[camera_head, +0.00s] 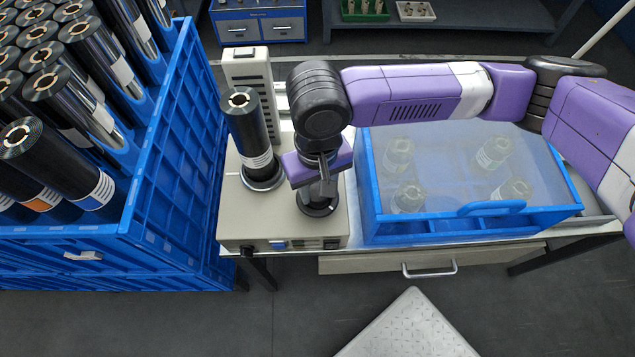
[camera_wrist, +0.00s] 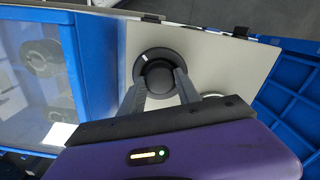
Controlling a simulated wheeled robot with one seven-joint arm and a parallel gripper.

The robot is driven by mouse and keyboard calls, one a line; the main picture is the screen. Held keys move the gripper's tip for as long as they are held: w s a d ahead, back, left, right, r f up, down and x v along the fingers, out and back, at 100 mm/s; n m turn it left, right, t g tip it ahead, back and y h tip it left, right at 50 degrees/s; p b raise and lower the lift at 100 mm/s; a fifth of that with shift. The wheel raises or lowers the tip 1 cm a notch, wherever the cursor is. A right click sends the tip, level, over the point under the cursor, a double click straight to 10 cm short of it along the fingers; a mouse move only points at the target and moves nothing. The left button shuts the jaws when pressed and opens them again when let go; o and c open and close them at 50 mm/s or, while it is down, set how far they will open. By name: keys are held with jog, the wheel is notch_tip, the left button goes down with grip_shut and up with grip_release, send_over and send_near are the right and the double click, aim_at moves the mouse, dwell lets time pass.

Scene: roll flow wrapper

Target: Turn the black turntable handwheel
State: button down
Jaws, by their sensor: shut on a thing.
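The black turntable handwheel (camera_wrist: 157,76) is a round black knob on the beige top of the wrapper machine (camera_head: 235,215). In the head view the handwheel (camera_head: 316,211) shows only in part beneath my gripper (camera_head: 318,200). In the wrist view my gripper (camera_wrist: 160,87) has its two grey fingers on either side of the knob's raised centre, shut on it. A white mark shows on the left of the wheel's rim. A black film roll (camera_head: 247,125) stands upright on the machine's turntable, left of my gripper.
A blue crate (camera_head: 180,150) full of black rolls stands left of the machine. A blue box (camera_head: 365,205) with a clear cover and several wrapped rolls stands close on the right. A drawer (camera_head: 350,265) sits under the table.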

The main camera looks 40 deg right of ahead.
aim_at(317, 193)
jog(key=shift+n, duration=0.9)
jog(key=c, duration=0.9)
grip_release()
jog(key=shift+o, duration=0.2)
jog(key=shift+r+p, duration=0.35)
jog(key=shift+r, duration=3.55)
jog(key=shift+a, duration=0.1)
